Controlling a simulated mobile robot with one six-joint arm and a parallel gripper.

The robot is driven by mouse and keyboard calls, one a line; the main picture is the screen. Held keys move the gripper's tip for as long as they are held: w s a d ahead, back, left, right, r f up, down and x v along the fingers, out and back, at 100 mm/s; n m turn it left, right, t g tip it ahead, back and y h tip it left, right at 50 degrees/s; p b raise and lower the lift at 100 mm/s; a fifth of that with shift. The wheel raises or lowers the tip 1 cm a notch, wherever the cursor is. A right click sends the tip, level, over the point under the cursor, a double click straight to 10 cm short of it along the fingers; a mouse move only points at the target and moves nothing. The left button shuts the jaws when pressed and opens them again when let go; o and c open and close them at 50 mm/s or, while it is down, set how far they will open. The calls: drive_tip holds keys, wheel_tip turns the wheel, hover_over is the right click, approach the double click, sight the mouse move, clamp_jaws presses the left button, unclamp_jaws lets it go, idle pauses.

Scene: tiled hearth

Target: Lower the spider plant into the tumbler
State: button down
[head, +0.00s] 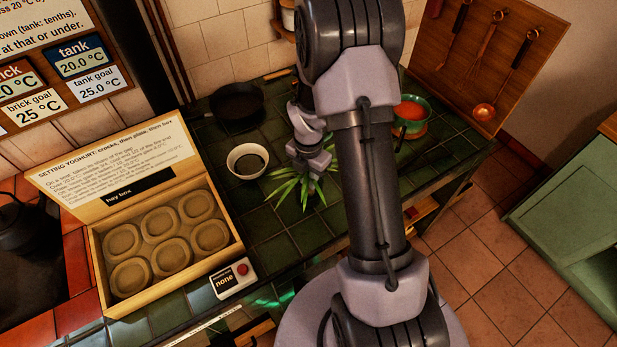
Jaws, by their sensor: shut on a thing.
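The spider plant (290,187) shows in the head view as a spray of long green leaves above the dark green tiles. My gripper (306,172) points down over it and is shut on it; the fingertips are partly lost among the leaves and in shadow. The plant's lower end is hidden by its own leaves, so I cannot tell whether it touches anything. I cannot make out the tumbler; my arm covers much of the counter to the right of the plant.
A white bowl (234,165) with dark contents stands left of the plant, with a black pan (237,101) behind it. The open hay box (98,262) is at left, near a red-button box (230,281). A green bowl (425,127) with orange contents stands right of my arm.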

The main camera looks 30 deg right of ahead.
drive_tip(key=shift+f+b, duration=0.9)
drive_tip(key=shift+f, duration=0.4)
idle(0.4)
drive_tip(key=c, duration=1.2)
unclamp_jaws()
drive_tip(key=shift+r, duration=0.1)
wheel_tip(320, 180, up, 17)
drive_tip(key=p, duration=0.5)
drive_tip(key=shift+r, duration=0.1)
drive_tip(key=s+a+r+m+t+b, duration=0.3)
drive_tip(key=s+a+r+m+b, duration=0.3)
drive_tip(key=a+m, duration=0.4)
drive_tip(key=s+a+r+m+t+y+b, duration=0.1)
drive_tip(key=s+a+m+b, duration=0.4)
drive_tip(key=s+m, duration=0.6)
drive_tip(key=a+m+t+y, duration=0.1)
drive_tip(key=a+m, duration=0.1)
drive_tip(key=m, duration=0.3)
drive_tip(key=shift+s+a+r+m+t, duration=0.15)
drive_tip(key=shift+s+r+m+t, duration=0.15)
drive_tip(key=shift+m+t, duration=0.1)
